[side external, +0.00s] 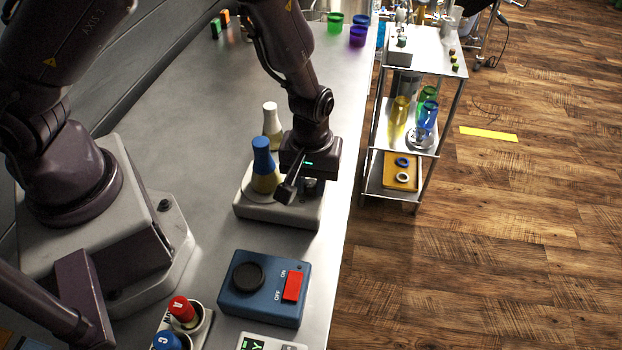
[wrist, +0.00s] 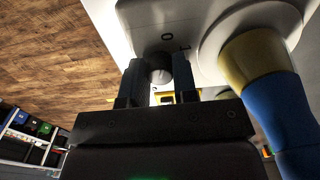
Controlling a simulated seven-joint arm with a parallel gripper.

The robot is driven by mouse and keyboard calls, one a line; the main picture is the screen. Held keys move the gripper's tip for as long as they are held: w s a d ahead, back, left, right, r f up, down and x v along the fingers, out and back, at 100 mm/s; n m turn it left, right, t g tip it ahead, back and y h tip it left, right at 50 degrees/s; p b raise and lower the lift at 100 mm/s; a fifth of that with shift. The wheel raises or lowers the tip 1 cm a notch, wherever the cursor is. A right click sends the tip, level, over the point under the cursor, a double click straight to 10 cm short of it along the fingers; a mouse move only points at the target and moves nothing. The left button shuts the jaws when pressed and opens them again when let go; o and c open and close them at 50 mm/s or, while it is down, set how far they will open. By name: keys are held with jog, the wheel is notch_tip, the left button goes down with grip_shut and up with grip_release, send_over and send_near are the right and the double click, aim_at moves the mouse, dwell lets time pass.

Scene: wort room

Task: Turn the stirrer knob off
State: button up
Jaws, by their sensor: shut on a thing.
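The stirrer (side external: 275,212) is a pale box on the bench. A flask with yellow contents and a blue top (side external: 262,150) stands on its plate; the flask's blue part shows at the right in the wrist view (wrist: 280,110). My gripper (side external: 298,188) is at the stirrer's right side, its fingers closed around the stirrer knob (wrist: 160,76). In the wrist view the marks 0 and 1 are printed on the pale housing beside the knob. The fingers hide the knob's sides, and I cannot tell which mark it points to.
A blue box with a red switch (side external: 294,286) and a black disc stands in front. A pale-topped flask (side external: 272,118) is behind the blue-topped one. A rack with red and blue caps (side external: 200,325) is at front left. The bench's right edge is close to the stirrer; a steel cart (side external: 440,50) stands beyond.

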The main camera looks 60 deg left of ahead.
aim_at(311, 183)
jog(key=o, duration=0.9)
jog(key=shift+r, duration=0.1)
notch_tip(311, 183, up, 13)
jog(key=shift+f, duration=0.1)
